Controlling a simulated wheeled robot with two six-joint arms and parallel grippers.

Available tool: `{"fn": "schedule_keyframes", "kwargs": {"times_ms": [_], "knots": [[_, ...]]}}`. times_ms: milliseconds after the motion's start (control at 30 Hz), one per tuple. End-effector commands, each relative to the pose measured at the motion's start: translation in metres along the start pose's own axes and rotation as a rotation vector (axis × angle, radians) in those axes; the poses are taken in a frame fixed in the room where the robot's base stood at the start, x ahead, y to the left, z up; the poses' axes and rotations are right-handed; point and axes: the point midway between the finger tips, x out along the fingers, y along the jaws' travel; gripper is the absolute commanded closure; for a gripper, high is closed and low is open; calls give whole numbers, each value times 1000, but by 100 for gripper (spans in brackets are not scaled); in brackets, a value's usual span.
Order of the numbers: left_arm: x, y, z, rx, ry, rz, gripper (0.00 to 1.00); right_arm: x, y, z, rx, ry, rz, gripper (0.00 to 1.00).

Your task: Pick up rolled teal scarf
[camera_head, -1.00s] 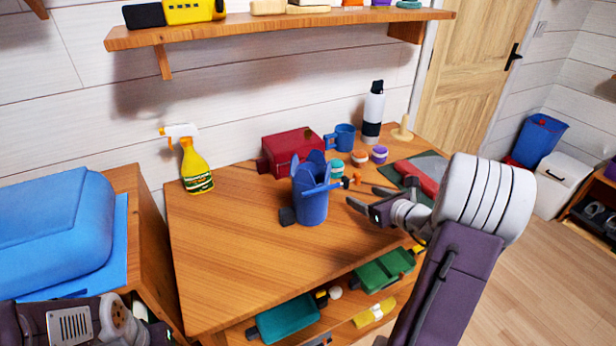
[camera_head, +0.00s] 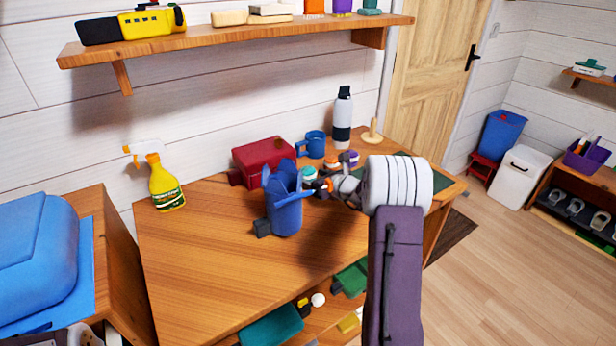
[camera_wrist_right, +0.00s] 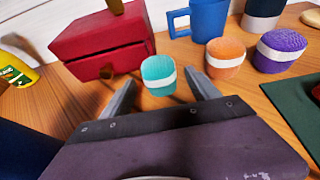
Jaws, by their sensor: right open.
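The rolled teal scarf (camera_head: 309,172) is a small teal roll with a white band on the desk, by the red box. In the right wrist view the teal roll (camera_wrist_right: 158,76) stands upright just beyond my right gripper (camera_wrist_right: 160,90), centred between its two open fingers. The fingers appear empty. I cannot tell whether a fingertip touches the roll. My left gripper is out of view.
An orange roll (camera_wrist_right: 225,58) and a purple roll (camera_wrist_right: 279,51) stand just right of the teal one. A red box (camera_wrist_right: 103,43) is close on the left, a blue mug (camera_wrist_right: 207,18) behind.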

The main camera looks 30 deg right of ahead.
Motion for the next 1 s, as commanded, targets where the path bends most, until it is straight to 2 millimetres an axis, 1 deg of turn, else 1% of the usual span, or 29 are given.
{"fn": "schedule_keyframes", "kwargs": {"times_ms": [33, 100, 167, 233, 400, 433, 467, 500, 567, 600, 633, 667, 867, 1000], "knots": [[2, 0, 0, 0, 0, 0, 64, 11, 1, -2, 0, 1, 2, 30], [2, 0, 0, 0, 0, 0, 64, 22, 1, -1, -1, 0, 2, 30], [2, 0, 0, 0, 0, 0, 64, 28, 1, -1, -1, 0, 1, 30], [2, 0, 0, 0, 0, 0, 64, 31, 0, -1, 0, 0, 0, 30], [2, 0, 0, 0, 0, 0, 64, 30, 0, 0, 0, 0, 0, 30], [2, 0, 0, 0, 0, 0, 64, 30, 0, 0, 0, 0, 0, 36], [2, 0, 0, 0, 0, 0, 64, 30, 0, 0, 0, 0, 0, 44], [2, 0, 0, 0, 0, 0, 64, 30, 0, 0, 0, 0, 0, 55], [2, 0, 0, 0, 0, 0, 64, 30, 0, 0, 0, 0, 0, 72], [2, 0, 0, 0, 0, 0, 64, 30, 0, 0, 0, 0, 0, 83], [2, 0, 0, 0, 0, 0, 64, 30, 0, 0, 0, 0, 0, 91], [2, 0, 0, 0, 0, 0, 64, 30, 0, 0, 0, 0, 0, 95], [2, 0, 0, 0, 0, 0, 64, 30, 0, 0, -1, 0, 0, 95], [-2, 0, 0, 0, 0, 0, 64, 26, 0, 9, -1, -2, 0, 95]]}}
